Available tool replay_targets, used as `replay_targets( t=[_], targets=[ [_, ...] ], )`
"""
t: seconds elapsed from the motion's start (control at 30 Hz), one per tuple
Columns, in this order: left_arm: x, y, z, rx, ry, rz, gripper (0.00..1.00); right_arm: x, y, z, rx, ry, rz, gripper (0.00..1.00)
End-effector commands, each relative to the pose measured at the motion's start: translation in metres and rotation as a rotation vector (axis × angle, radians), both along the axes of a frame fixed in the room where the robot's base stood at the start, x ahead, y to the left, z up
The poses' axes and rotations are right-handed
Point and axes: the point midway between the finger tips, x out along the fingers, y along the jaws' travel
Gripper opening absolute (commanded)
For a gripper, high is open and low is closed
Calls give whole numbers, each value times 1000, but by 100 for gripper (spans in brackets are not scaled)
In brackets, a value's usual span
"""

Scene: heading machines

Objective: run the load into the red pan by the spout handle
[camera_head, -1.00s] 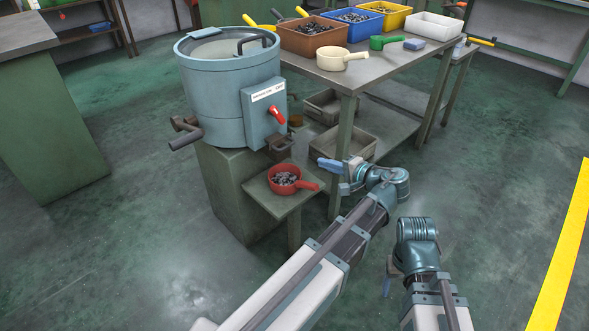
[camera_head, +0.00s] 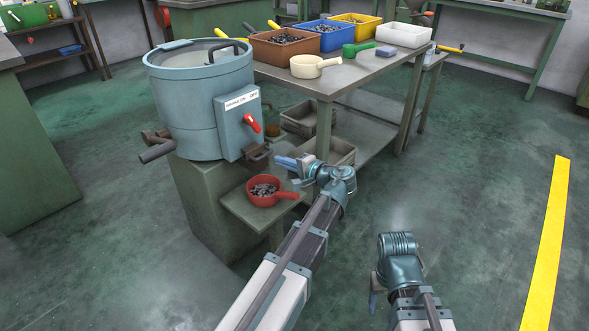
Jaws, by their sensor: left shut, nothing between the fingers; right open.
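The blue-grey round bowl machine (camera_head: 190,105) stands at left on a green pedestal. A box on its front carries a red lever (camera_head: 251,123), with a dark brown spout (camera_head: 257,155) at the box's lower edge. A grey bar handle (camera_head: 157,152) sticks out at lower left. The red pan (camera_head: 262,198) sits on a small green shelf below the spout and holds dark metal pieces; its handle points right. My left gripper (camera_head: 285,162) is shut and empty, just right of the spout and above the pan's handle. My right gripper (camera_head: 374,292) is open and empty, low over the floor.
A workbench (camera_head: 340,80) behind holds brown (camera_head: 290,48), blue (camera_head: 325,38), yellow and white bins, a cream pan (camera_head: 310,67) and a green scoop (camera_head: 352,50). Grey trays (camera_head: 335,150) sit on its lower shelf. The floor to the right is clear, with a yellow line (camera_head: 547,245).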

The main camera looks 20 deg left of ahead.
Motion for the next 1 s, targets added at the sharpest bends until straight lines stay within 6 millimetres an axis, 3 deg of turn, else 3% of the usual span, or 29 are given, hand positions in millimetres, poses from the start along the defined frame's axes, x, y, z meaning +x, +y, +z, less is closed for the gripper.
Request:
replay_targets(
  t=[0.1, 0.3, 0.83, 1.0],
  targets=[
    [8, 19, -6, 0, 0, 2, 0, 0, 0, -6, 0, 0, -1, 67],
    [16, 37, -10, -1, 1, 1, 0, 0, 0, -10, 0, 0, -3, 67],
    [18, 44, -10, -1, 0, 0, 0, 0, 0, -10, 0, 0, -3, 67],
    [26, 62, -10, -1, 0, 3, 0, 0, 0, -10, 0, 0, -3, 67]
  ],
)
